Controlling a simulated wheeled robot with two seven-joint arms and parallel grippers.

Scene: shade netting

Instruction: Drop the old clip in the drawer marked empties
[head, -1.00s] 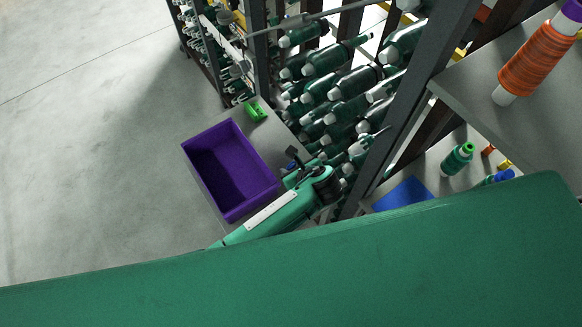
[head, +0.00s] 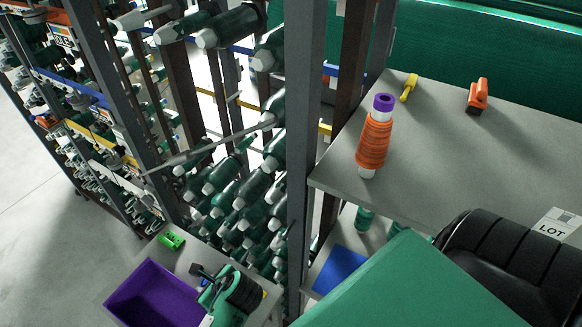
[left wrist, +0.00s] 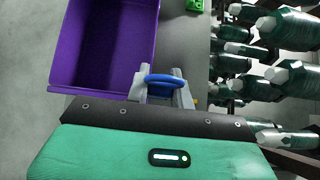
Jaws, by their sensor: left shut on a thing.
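My left gripper (head: 198,272) is shut on a small blue clip, which shows as a rounded loop between the fingers in the left wrist view (left wrist: 165,82). The gripper is beside the right side of an open purple box (head: 118,303), over the grey surface. The box also shows in the left wrist view (left wrist: 66,62), left of the fingers, and looks empty where I see inside. I can read no "empties" mark on it, and no other drawer is clear. My right gripper is not in view.
A small green piece (head: 171,240) lies on the grey surface behind the box. A rack of bobbins (head: 235,195) stands close on the right. A grey shelf (head: 445,150) holds an orange spool (head: 373,145), a yellow tool (head: 409,87) and an orange brush (head: 478,95).

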